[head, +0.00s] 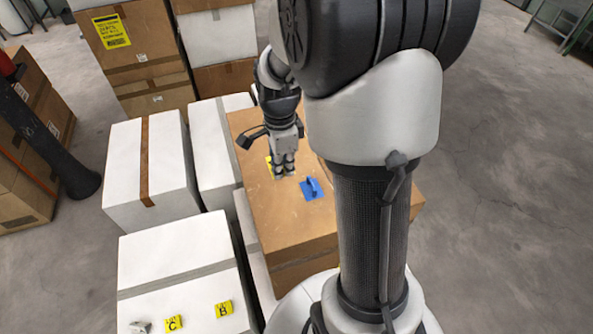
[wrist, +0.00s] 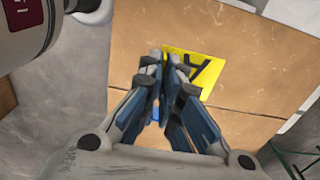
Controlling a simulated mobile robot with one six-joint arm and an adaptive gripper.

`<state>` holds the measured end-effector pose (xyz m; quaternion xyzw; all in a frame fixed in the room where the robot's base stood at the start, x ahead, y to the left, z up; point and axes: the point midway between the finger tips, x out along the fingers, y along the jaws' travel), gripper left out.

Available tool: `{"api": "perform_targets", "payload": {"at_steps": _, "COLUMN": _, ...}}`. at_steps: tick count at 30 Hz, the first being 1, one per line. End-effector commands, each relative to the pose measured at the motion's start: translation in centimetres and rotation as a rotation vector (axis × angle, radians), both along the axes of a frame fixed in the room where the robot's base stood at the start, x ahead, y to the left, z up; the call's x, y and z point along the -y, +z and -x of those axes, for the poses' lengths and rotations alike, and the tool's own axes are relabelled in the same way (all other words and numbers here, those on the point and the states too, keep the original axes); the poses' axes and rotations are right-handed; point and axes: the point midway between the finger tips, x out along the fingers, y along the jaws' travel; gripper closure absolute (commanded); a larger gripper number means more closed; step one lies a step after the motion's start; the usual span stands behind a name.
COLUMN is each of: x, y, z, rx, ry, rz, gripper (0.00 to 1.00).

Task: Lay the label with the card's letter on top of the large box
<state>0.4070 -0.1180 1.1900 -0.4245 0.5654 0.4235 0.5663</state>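My gripper (head: 285,172) points down at this label, fingertips close together. I cannot tell whether they grip it. Yellow labels C (head: 174,323) and B (head: 223,309) lie on a white box (head: 190,245). A yellow card with black print (head: 111,30) is on a stacked box; its print is too small to read.
A small grey object (head: 140,326) lies left of label C. Other white boxes (head: 120,180) stand at the left. Open concrete floor (head: 500,180) is at the right.

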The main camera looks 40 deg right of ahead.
Motion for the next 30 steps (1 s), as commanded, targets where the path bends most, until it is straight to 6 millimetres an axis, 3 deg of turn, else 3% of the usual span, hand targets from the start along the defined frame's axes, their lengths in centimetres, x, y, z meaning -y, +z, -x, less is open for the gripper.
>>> {"api": "perform_targets", "payload": {"at_steps": 3, "x": -0.1, "y": -3.8, "z": 0.2, "rx": -0.009, "ry": 0.001, "rz": -0.003, "gripper": 1.00}}
{"api": "perform_targets", "payload": {"at_steps": 12, "x": -0.1, "y": -11.5, "z": 0.2, "rx": -0.007, "ry": 0.004, "rz": -0.002, "gripper": 1.00}}
{"api": "perform_targets", "payload": {"at_steps": 15, "x": -0.1, "y": -13.0, "z": 0.1, "rx": -0.005, "ry": 0.004, "rz": -0.001, "gripper": 1.00}}
{"api": "perform_targets", "payload": {"at_steps": 23, "x": 0.0, "y": -14.9, "z": 0.0, "rx": -0.002, "ry": 0.004, "rz": -0.001, "gripper": 1.00}}
{"api": "perform_targets", "payload": {"at_steps": 30, "x": -0.1, "y": -18.2, "z": 0.1, "rx": -0.003, "ry": 0.005, "rz": -0.001, "gripper": 1.00}}
